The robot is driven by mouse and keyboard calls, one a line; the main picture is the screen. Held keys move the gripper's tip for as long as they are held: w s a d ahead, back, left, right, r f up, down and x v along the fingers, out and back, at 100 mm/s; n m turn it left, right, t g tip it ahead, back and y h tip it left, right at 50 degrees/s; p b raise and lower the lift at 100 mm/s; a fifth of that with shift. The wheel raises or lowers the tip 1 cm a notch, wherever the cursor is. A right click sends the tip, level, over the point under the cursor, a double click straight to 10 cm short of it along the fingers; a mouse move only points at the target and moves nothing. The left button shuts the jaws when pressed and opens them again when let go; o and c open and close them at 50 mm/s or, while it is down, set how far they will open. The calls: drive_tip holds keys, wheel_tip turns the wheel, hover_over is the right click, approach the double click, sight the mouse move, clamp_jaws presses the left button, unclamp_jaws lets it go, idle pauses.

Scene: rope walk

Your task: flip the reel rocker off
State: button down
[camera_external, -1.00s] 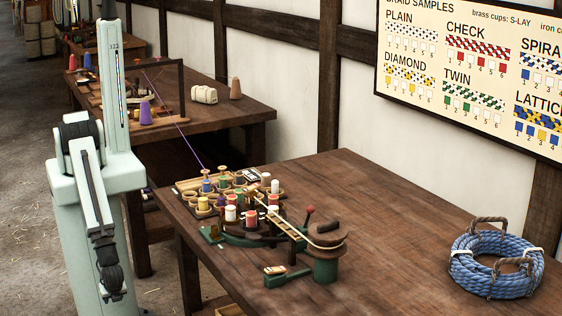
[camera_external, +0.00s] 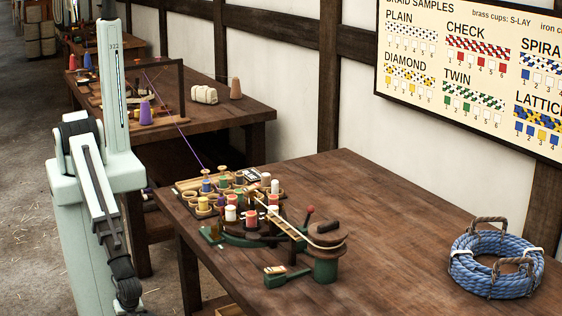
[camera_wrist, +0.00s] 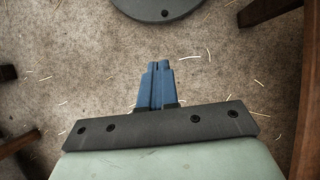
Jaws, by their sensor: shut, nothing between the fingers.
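The green reel machine (camera_external: 325,262) stands at the front of the near table in the external view, with a dark wooden reel on top. A low green piece (camera_external: 286,277) at its front left carries a small light-topped part (camera_external: 275,270) that looks like the rocker; its setting is too small to tell. In the wrist view my gripper (camera_wrist: 157,66) is shut and empty, its blue fingers together above the straw-strewn floor. The gripper is not clearly seen in the external view, where my arm hangs left of the table. The rocker is not in the wrist view.
Several thread spools (camera_external: 230,205) crowd the near table's (camera_external: 400,220) left side. A red-knobbed lever (camera_external: 309,211) stands by the reel. A blue rope coil (camera_external: 495,265) lies at the right. The table's middle is clear. Table legs (camera_wrist: 262,10) show in the wrist view.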

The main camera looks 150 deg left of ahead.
drive_tip(key=w+a+r+t, duration=0.15)
drive_tip(key=w+r, duration=0.35)
drive_tip(key=w, duration=0.5)
drive_tip(key=w+a+r+t+h, duration=0.1)
drive_tip(key=w+a+r, duration=0.2)
drive_tip(key=w+r, duration=0.5)
drive_tip(key=w+a+r+t, duration=0.1)
drive_tip(key=w+a+r, duration=0.2)
drive_tip(key=w, duration=1)
drive_tip(key=w+a+r+m+t, duration=0.1)
drive_tip(key=w+a+r, duration=0.3)
drive_tip(key=w+r, duration=0.5)
drive_tip(key=w+a+r+t, duration=0.1)
drive_tip(key=w+a+r, duration=0.4)
drive_tip(key=r, duration=0.7)
wheel_tip(320, 180, up, 20)
drive_tip(key=n, duration=0.1)
hover_over(272, 270)
drive_tip(key=a, duration=0.4)
drive_tip(key=shift+s+r+h, duration=0.1)
drive_tip(key=shift+h, duration=0.3)
drive_tip(key=x, duration=1.4)
